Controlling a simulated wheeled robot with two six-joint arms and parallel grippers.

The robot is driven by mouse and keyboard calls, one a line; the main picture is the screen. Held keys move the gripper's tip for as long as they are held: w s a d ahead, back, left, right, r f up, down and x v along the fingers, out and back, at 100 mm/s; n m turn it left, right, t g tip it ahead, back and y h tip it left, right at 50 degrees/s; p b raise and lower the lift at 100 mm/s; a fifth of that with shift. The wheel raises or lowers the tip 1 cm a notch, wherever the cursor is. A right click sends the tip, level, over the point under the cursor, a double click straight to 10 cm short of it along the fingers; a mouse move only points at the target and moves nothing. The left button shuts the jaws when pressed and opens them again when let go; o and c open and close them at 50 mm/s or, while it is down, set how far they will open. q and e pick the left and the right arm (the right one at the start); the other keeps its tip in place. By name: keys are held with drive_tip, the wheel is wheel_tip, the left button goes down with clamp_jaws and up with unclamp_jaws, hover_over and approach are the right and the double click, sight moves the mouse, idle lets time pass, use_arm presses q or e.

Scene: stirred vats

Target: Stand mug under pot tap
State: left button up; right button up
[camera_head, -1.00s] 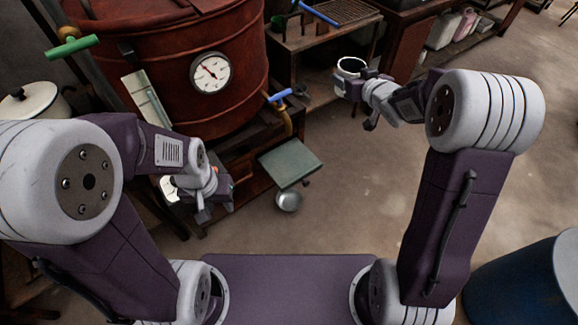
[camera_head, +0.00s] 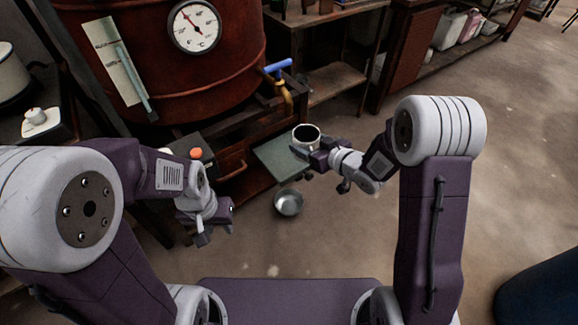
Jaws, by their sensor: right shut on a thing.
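The mug (camera_head: 306,137), pale with a dark inside, is upright in my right gripper (camera_head: 314,156), which is shut on it. It shows above the right part of a green-grey platform (camera_head: 274,164); I cannot tell whether it touches it. The big red-brown pot (camera_head: 165,60) stands at the upper left with a dial. Its brass tap with a blue handle (camera_head: 278,68) sticks out on its right side; the mug is to the right of and nearer than the spout. My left gripper (camera_head: 213,232) hangs low at the left, apart from these things; its jaw gap is unclear.
A metal bowl (camera_head: 289,203) is on the floor in front of the platform. A wooden shelf (camera_head: 335,82) stands behind the tap. A blue barrel (camera_head: 540,285) is at the lower right.

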drive_tip(key=b+x, duration=0.2)
drive_tip(key=x, duration=0.2)
drive_tip(key=d+f+b+x, duration=0.1)
drive_tip(key=b+x, duration=0.1)
drive_tip(key=x, duration=0.3)
drive_tip(key=d+f+b+x, duration=0.1)
drive_tip(key=b+x, duration=0.1)
drive_tip(key=x, duration=0.2)
drive_tip(key=shift+w+a+f, duration=0.15)
drive_tip(key=shift+w+f, duration=0.05)
drive_tip(key=shift+w, duration=0.25)
wheel_tip(320, 180, down, 4)
drive_tip(key=b, duration=0.4)
drive_tip(key=shift+f, duration=0.2)
drive_tip(key=shift+r, duration=0.3)
drive_tip(key=o, duration=1.5)
drive_tip(key=shift+f, duration=0.1)
drive_tip(key=shift+s+r+p, duration=0.2)
drive_tip(key=shift+r+p, duration=0.05)
drive_tip(key=shift+p, duration=0.15)
drive_tip(key=p+v, duration=0.4)
drive_tip(key=v, duration=0.5)
drive_tip(key=shift+v, duration=1.35)
drive_tip(key=shift+f, duration=0.2)
